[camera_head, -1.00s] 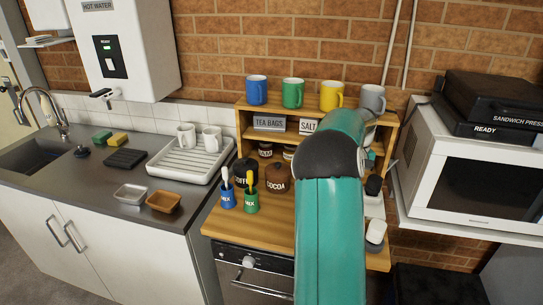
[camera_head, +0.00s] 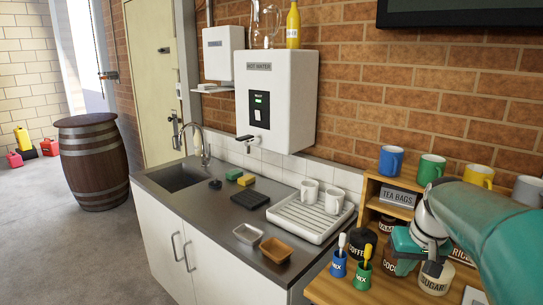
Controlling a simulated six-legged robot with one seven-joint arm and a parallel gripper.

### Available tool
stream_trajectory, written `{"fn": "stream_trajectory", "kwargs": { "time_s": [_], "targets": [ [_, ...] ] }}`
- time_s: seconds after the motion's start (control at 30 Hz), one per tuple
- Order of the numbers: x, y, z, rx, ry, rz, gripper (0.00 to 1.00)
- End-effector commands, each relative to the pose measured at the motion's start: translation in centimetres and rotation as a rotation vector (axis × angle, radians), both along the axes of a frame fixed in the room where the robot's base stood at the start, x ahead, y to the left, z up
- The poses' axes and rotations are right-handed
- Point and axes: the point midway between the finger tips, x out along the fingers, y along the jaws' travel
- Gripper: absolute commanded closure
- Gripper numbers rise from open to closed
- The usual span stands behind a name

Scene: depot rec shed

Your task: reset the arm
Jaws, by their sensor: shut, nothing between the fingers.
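My teal arm (camera_head: 500,225) reaches in from the right edge, in front of the wooden shelf unit. Its end, with a silver wrist joint and a teal block, is my gripper (camera_head: 428,248), small and partly hidden, over the jars on the wooden counter. It is shut and holds nothing. The sugar jar (camera_head: 436,280) is just below it in the picture, and the cocoa jar (camera_head: 392,266) is to its left. I cannot tell whether it touches either.
A blue cup (camera_head: 338,265) and a green cup (camera_head: 362,276) with stirrers stand left of my gripper. Mugs stand on the shelf unit (camera_head: 374,187). A draining tray (camera_head: 296,222) and sink (camera_head: 180,177) are further left. A barrel (camera_head: 92,165) stands on open floor.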

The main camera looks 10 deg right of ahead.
Motion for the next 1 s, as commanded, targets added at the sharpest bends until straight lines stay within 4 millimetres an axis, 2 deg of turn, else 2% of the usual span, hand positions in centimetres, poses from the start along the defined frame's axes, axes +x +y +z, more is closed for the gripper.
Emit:
{"fn": "stream_trajectory", "kwargs": {
  "time_s": [0.03,0.2,0.4,0.5,0.6,0.7,1.0],
  "targets": [
    [-0.9,2.4,0.6,-0.004,-0.021,0.023,1.00],
    [-4.0,8.8,1.4,-0.024,-0.076,0.076,1.00],
    [-8.6,15.1,1.0,-0.064,-0.145,0.139,1.00],
    [-10.9,17.4,0.4,-0.087,-0.181,0.164,1.00],
    [-12.6,18.9,-0.4,-0.106,-0.209,0.183,1.00],
    [-13.6,19.7,-0.9,-0.119,-0.226,0.192,1.00],
    [-13.9,19.9,-1.1,-0.124,-0.231,0.194,1.00]
  ]
}}
